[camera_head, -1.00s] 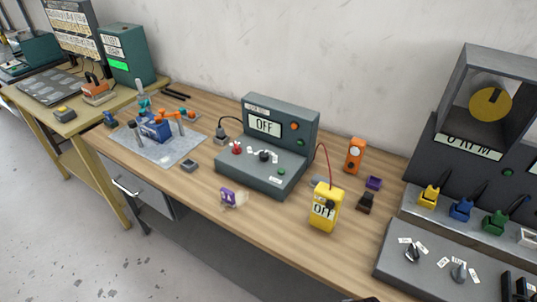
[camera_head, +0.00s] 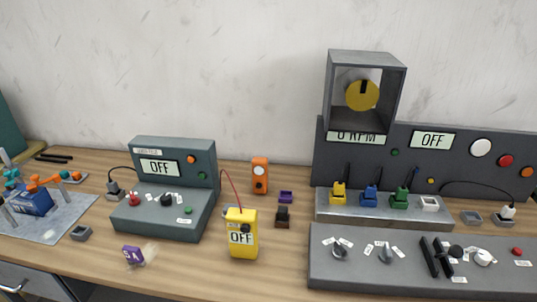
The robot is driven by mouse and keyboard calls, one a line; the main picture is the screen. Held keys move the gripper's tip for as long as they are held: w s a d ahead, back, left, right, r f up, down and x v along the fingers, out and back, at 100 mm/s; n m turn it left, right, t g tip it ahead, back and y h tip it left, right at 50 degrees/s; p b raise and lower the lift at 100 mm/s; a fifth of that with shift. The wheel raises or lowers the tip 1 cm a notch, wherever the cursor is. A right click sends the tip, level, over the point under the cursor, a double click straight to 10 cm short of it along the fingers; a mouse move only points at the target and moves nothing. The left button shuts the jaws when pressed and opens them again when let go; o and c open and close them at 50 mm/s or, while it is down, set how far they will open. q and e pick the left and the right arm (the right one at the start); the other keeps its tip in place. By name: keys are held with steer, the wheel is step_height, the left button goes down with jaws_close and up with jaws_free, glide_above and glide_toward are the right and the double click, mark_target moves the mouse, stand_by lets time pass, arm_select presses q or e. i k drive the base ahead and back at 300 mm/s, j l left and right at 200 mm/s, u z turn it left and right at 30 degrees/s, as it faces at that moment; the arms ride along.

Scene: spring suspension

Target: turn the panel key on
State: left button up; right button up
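The grey control panel (camera_head: 400,278) lies at the right front of the bench, with two dark pointer knobs, the left knob (camera_head: 339,252) and the middle knob (camera_head: 386,254). To their right are two upright black bars (camera_head: 435,257), a dark round knob (camera_head: 456,251), a white round control (camera_head: 483,257) and a red button (camera_head: 517,251). Small labels lie beside them, too small to read. I cannot tell which control is the key or how it is set. The display (camera_head: 434,140) on the dark upright housing reads OFF. Neither gripper is in view.
Behind the panel is a ledge (camera_head: 325,211) with yellow, blue, green and white connectors. A yellow meter (camera_head: 243,240) reading OFF stands left of the panel. A green-grey tester (camera_head: 150,226) also reads OFF. Bare wood separates meter and panel.

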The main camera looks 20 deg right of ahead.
mark_target(338, 252)
steer(key=z, duration=1.3)
